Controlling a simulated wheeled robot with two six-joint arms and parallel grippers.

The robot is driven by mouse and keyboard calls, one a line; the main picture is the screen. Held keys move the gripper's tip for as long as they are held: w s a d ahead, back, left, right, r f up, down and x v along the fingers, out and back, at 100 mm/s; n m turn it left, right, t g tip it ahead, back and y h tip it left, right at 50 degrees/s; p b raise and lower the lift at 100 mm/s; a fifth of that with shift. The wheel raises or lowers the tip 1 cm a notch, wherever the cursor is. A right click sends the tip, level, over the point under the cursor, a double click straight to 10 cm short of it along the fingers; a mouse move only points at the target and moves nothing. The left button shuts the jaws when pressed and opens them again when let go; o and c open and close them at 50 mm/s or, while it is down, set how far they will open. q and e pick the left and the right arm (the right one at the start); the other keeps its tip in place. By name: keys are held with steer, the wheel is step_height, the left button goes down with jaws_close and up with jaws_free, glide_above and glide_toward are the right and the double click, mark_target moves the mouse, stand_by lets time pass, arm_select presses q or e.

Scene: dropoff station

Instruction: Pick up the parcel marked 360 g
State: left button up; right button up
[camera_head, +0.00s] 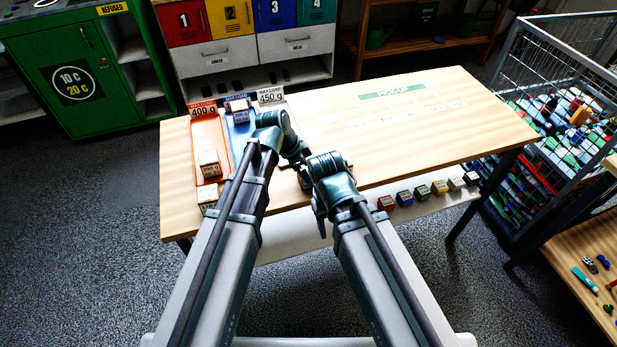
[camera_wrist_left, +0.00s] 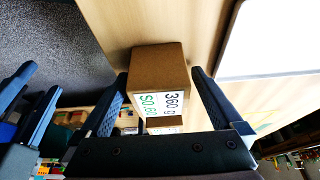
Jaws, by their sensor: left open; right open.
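The brown parcel marked 360 g (camera_wrist_left: 160,62) shows in the left wrist view, with a white label also reading $0.60. My left gripper (camera_wrist_left: 160,78) is open, with one finger on each side of the parcel; I cannot tell whether either finger touches it. In the head view my arms hide most of that spot, and only a bit of brown shows beside the right wrist. My right gripper (camera_head: 318,205) points down near the table's front edge in the head view. Dark fingers, seemingly its own, show apart at the left of the left wrist view.
The wooden table (camera_head: 440,120) is mostly clear on the right. Orange (camera_head: 208,130) and blue (camera_head: 241,140) lanes with max-load signs hold small parcels at left. Coloured blocks line a front shelf (camera_head: 420,203). A wire cage (camera_head: 560,120) stands at right.

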mark_target(308, 167)
arm_select(q)
jaws_close()
stand_by(0.3)
steer(key=shift+r, duration=0.2)
step_height(308, 167, up, 10)
steer(key=p, duration=1)
steer(key=shift+f, duration=0.1)
